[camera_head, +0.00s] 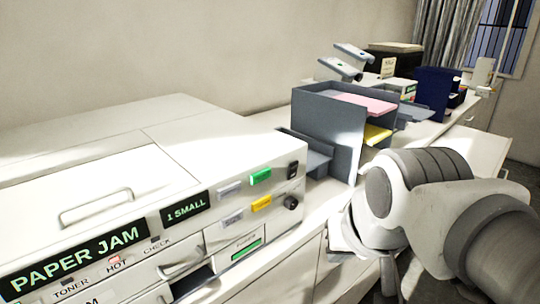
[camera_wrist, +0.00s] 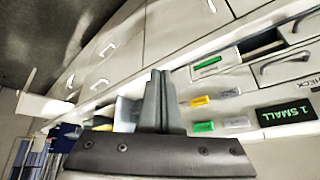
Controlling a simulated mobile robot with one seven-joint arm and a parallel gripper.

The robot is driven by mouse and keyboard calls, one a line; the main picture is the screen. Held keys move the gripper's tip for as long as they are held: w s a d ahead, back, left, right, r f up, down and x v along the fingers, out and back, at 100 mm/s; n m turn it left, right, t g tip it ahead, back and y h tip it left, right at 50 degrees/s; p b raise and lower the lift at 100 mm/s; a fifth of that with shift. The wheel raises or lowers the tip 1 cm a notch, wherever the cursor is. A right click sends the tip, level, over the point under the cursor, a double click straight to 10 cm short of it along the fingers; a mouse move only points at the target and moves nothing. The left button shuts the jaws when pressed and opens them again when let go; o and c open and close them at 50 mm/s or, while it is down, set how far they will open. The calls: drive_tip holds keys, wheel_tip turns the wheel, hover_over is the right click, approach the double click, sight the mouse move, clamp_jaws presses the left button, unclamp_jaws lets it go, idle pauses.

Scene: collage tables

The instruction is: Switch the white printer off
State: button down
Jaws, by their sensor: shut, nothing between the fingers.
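The white printer (camera_head: 150,185) fills the left of the head view. Its front has lit displays reading "PAPER JAM" and "1 SMALL", a green button (camera_head: 261,176), a yellow button (camera_head: 261,203) and grey buttons. A black rocker switch (camera_head: 293,170) sits at its right end above a black knob (camera_head: 291,202). I cannot tell the rocker's position. My gripper (camera_wrist: 160,76) is shut and empty, apart from the printer. Its fingers cover part of the wrist view, and the rocker is not discernible there. My arm is right of the printer in the head view.
A grey paper tray stand (camera_head: 325,125) with pink and yellow sheets stands right of the printer. Behind it are a dark blue holder (camera_head: 437,90), a black-topped box (camera_head: 393,60) and a small white device (camera_head: 398,86). White cabinets (camera_wrist: 110,45) run below the counter.

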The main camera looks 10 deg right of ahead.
drive_tip(key=w+r+m+t, duration=0.1)
drive_tip(key=w+r+m, duration=0.2)
drive_tip(key=w, duration=0.4)
drive_tip(key=w+d+r+m+p, duration=0.1)
drive_tip(key=w+r+m, duration=0.3)
drive_tip(key=w+r, duration=0.2)
drive_tip(key=shift+w+m+t, duration=0.3)
drive_tip(key=shift+w+t, duration=0.1)
drive_tip(key=shift+w, duration=0.3)
approach(293, 170)
drive_tip(key=d+x, duration=0.1)
drive_tip(key=x, duration=0.5)
drive_tip(key=shift+d+f+p, duration=0.2)
drive_tip(key=shift+f+p, duration=0.05)
drive_tip(key=shift+p, duration=0.2)
